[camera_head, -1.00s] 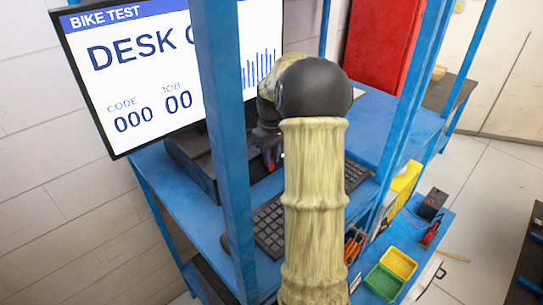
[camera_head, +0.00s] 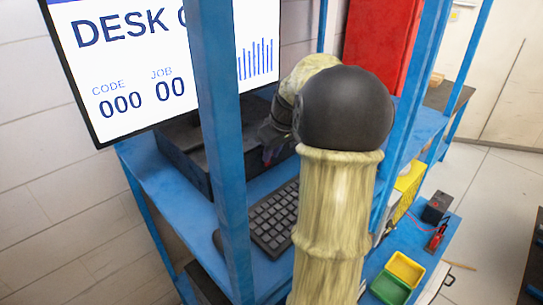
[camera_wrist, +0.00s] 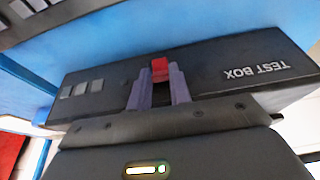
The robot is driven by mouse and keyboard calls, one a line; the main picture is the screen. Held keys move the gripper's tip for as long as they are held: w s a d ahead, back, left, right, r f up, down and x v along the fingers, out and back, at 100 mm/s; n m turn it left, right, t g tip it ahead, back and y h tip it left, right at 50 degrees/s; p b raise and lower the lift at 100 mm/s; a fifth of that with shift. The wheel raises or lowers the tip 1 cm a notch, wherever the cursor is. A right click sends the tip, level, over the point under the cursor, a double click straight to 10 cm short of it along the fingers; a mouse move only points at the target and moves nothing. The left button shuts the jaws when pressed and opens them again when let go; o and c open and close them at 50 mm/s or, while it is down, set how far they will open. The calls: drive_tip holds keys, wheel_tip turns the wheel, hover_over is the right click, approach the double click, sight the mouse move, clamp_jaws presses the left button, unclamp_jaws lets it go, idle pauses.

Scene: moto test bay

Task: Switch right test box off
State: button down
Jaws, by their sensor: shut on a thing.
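A black test box (camera_wrist: 225,80) fills the middle of the wrist view, its white TEST BOX lettering upside down. A red switch (camera_wrist: 160,68) stands on its face, between the two purple-grey fingers of my gripper (camera_wrist: 160,82). The fingers are shut on the switch. In the head view the black box (camera_head: 185,155) sits on the blue desk below the monitor, and my gripper (camera_head: 272,152) is at its right end, mostly hidden by my arm. I see only one test box clearly.
A blue post (camera_head: 222,150) stands in front of the desk, left of my arm. The monitor (camera_head: 120,65) rises behind the box. A keyboard (camera_head: 272,220) lies in front of it. Yellow (camera_head: 405,268) and green (camera_head: 388,287) bins sit on a lower shelf at right.

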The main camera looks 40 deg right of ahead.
drive_tip(key=c, duration=1.3)
unclamp_jaws()
drive_tip(key=shift+r, duration=0.15)
drive_tip(key=b+v, duration=0.3)
drive_tip(key=v, duration=1.4)
drive_tip(key=shift+r, duration=0.1)
